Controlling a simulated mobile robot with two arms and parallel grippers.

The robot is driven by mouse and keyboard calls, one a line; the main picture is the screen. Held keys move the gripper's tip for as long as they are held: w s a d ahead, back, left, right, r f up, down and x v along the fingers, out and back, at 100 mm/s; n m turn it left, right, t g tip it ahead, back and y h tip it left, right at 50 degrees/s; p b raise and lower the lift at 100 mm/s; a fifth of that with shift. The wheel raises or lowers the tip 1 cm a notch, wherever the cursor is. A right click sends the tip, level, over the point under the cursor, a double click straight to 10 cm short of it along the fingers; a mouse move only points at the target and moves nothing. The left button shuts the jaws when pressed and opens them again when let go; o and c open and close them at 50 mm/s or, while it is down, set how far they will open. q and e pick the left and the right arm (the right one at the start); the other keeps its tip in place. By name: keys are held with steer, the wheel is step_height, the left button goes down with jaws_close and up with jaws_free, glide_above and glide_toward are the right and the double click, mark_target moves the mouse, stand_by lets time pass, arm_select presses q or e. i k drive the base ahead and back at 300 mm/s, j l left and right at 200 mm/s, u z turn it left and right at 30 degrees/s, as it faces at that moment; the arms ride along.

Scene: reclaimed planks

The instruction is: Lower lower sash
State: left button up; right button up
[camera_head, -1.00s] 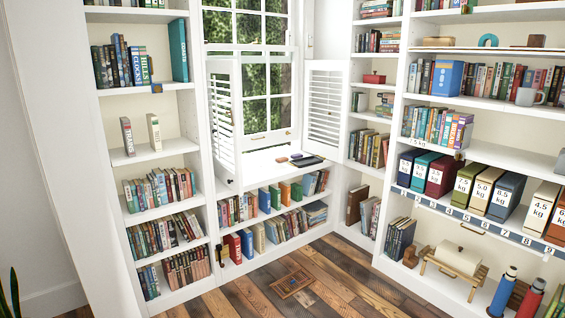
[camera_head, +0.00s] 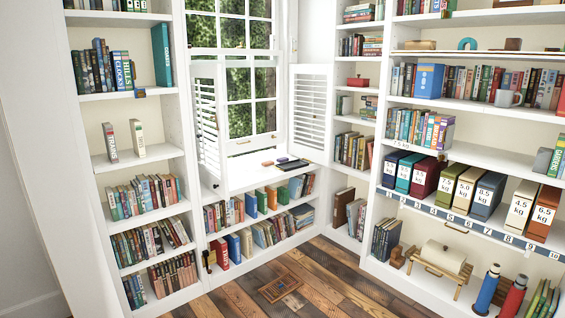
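The window stands in the alcove between the bookcases. Its lower sash (camera_head: 252,143) has a white bottom rail with small brass-coloured fittings, close above the white sill. The upper sash (camera_head: 231,33) is above it, and greenery shows through the panes. A white louvred shutter (camera_head: 208,125) on the left stands open and hides part of the lower sash. Another open shutter (camera_head: 307,107) is on the right. I cannot tell if a gap is left under the lower sash. Neither of my grippers is in view.
White bookcases with books and numbered kg boxes (camera_head: 424,176) flank the window. A dark flat item (camera_head: 292,164) lies on the window seat (camera_head: 240,178). A brown floor grille (camera_head: 280,288) is in the wood floor, which is otherwise clear before the window.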

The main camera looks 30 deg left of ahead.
mark_target(234, 147)
steer(key=i+j+u, duration=0.15)
steer(key=u, duration=0.35)
steer(key=i+j+u, duration=0.3)
steer(key=i, duration=0.5)
steer(key=i+l+u, duration=0.1)
steer(key=i+u, duration=0.2)
steer(key=i, duration=1)
steer(key=i+l+u, duration=0.1)
steer(key=i, duration=0.45)
steer(key=i+l, duration=0.15)
steer(key=i, duration=0.35)
steer(key=i+l+u, duration=0.1)
steer(key=u, duration=1.85)
